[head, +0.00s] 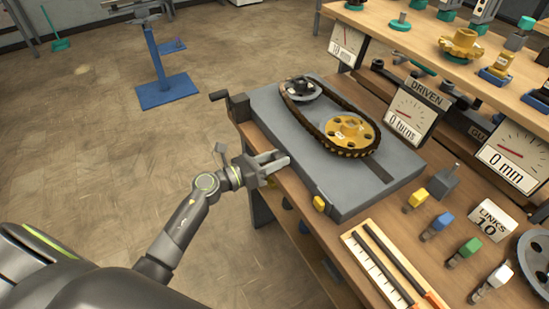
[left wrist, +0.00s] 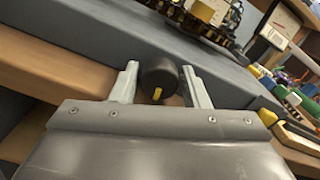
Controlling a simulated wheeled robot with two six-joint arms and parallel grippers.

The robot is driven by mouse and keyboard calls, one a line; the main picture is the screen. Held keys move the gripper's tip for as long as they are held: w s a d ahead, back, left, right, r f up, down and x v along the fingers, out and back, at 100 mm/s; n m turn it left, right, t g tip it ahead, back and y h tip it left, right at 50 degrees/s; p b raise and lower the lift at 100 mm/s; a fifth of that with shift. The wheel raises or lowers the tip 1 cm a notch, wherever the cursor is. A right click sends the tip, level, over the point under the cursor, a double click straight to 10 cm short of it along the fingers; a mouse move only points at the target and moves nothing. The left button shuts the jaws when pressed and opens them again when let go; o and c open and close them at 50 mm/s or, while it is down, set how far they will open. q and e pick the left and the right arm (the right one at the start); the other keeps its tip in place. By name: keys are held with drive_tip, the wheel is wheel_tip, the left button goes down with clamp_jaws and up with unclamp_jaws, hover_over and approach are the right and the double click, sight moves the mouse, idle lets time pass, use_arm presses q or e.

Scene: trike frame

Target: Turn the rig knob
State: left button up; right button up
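The rig is a grey block (head: 262,103) on the workbench, carrying a chain (head: 312,125) around a dark sprocket (head: 299,88) and a yellow sprocket (head: 346,131). The rig knob (left wrist: 158,78), black and round with a yellow mark, shows in the left wrist view against the block's side. My left gripper (head: 275,162) is at the block's near side, and its fingers (left wrist: 160,86) stand open on both sides of the knob with a gap visible at each side. In the head view I cannot make out the knob at the gripper. My right gripper is not in view.
A dark crank (head: 236,104) sticks out at the block's far left corner. A yellow piece (head: 319,203) sits on its near side. Dials reading "0 turns" (head: 407,117) and "0 mm" (head: 512,160) stand behind. Coloured small parts and a ruler tray (head: 352,240) lie right.

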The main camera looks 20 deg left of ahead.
use_arm(q)
drive_tip(key=shift+o, duration=1.4)
